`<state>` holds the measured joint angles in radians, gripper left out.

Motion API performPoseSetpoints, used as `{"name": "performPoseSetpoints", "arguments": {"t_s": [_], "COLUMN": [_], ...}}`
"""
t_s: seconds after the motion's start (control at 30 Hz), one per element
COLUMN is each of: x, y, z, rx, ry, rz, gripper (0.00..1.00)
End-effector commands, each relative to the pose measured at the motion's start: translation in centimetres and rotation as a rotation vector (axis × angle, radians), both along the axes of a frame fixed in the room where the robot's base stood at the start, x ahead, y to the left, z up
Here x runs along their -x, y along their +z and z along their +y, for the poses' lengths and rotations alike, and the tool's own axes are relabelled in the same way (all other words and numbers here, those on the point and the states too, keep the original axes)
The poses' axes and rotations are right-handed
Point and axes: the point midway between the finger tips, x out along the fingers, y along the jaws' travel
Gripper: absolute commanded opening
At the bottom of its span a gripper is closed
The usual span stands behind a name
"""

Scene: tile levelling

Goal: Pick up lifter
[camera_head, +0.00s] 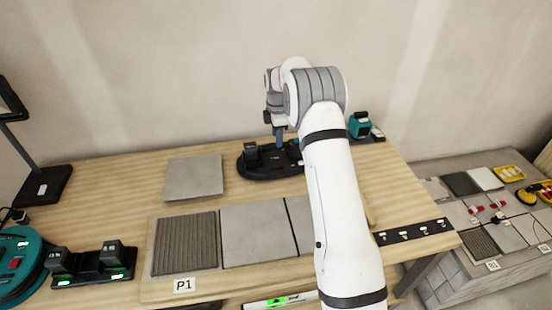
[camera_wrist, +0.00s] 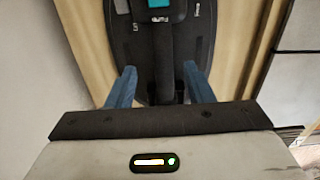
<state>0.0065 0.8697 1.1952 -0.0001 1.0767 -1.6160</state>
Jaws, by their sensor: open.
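The black device that I take to be the lifter (camera_head: 265,172) lies on the wooden table near the back, partly hidden by my arm. In the wrist view its dark body (camera_wrist: 128,48) carries a long black bar, perhaps its handle (camera_wrist: 165,55), and a teal part at the top edge. My gripper (camera_head: 279,134) points down over the device in the head view. In the wrist view my gripper (camera_wrist: 154,85) is open, with one blue finger on each side of the black bar. I cannot tell whether either finger touches it.
A loose grey tile (camera_head: 194,177) lies left of the device, and laid tiles (camera_head: 254,238) are in front. A teal tool (camera_head: 360,125) stands at the back right. A black charger (camera_head: 92,270) is at the front left. The wall (camera_head: 150,80) is close behind.

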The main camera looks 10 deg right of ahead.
Motion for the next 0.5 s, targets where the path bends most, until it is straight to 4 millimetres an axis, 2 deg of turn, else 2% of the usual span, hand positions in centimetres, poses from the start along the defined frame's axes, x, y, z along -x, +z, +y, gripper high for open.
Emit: {"name": "performPoseSetpoints", "arguments": {"t_s": [0.4, 0.5], "x": [0.4, 0.4], "y": [-5.5, -6.4], "z": [0.0, 0.0], "rx": [0.000, 0.000], "ry": [-0.005, -0.006], "rz": [0.004, 0.001], "gripper": [0.47, 0.47]}}
